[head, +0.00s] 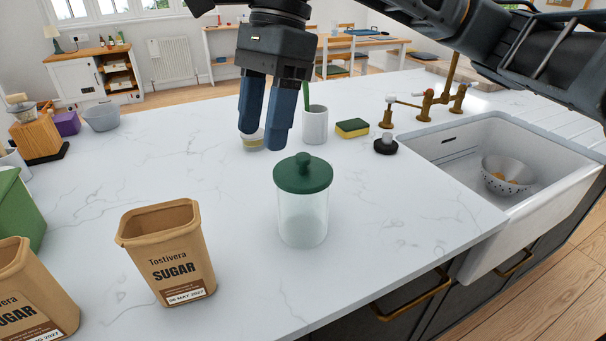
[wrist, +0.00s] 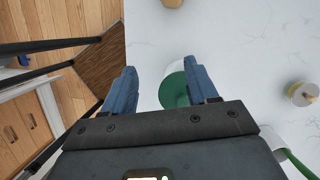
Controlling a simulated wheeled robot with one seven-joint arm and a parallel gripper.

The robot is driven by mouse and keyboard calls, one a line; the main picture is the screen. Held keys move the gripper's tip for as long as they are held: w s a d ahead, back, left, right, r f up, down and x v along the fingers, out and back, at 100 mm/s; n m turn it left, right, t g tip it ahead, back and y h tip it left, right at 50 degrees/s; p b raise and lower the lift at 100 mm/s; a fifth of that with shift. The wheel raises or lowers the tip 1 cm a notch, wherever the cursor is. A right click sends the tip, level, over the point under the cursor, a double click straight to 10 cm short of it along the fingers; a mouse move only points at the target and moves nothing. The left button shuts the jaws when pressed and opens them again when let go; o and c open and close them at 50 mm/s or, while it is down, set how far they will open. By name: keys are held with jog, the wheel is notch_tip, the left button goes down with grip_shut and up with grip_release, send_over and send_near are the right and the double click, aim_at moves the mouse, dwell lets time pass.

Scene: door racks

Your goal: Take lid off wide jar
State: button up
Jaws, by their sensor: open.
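The wide jar (head: 302,216) is clear glass and stands upright on the white counter. Its green lid (head: 303,178) with a round knob on top sits on the jar. My gripper (head: 264,142) points down with its blue fingers apart and empty, above the counter and up and left of the lid in the head view. In the wrist view the green lid (wrist: 174,91) shows between the fingers, nearer the right one, which partly overlaps its edge. My gripper does not touch the lid.
Two tan sugar canisters (head: 168,252) stand left of the jar. A small jar (head: 253,141), a white cup (head: 314,125), a yellow-green sponge (head: 352,128) and a black stopper (head: 386,146) stand behind it. The sink (head: 467,150) with a colander (head: 507,175) is at the right.

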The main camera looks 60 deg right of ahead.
aim_at(303, 155)
jog(key=d+h, duration=0.1)
jog(key=d, duration=0.1)
jog(key=s+d+h, duration=0.1)
jog(key=d, duration=0.2)
jog(key=d+m+h, duration=0.1)
jog(key=d, duration=0.2)
jog(key=shift+s+f+g, duration=0.2)
jog(key=shift+s+g, duration=0.1)
jog(key=shift+w+f+p, duration=0.2)
jog(key=shift+f+p, duration=0.75)
jog(key=shift+f, duration=2.8)
jog(key=shift+c, duration=0.5)
grip_shut()
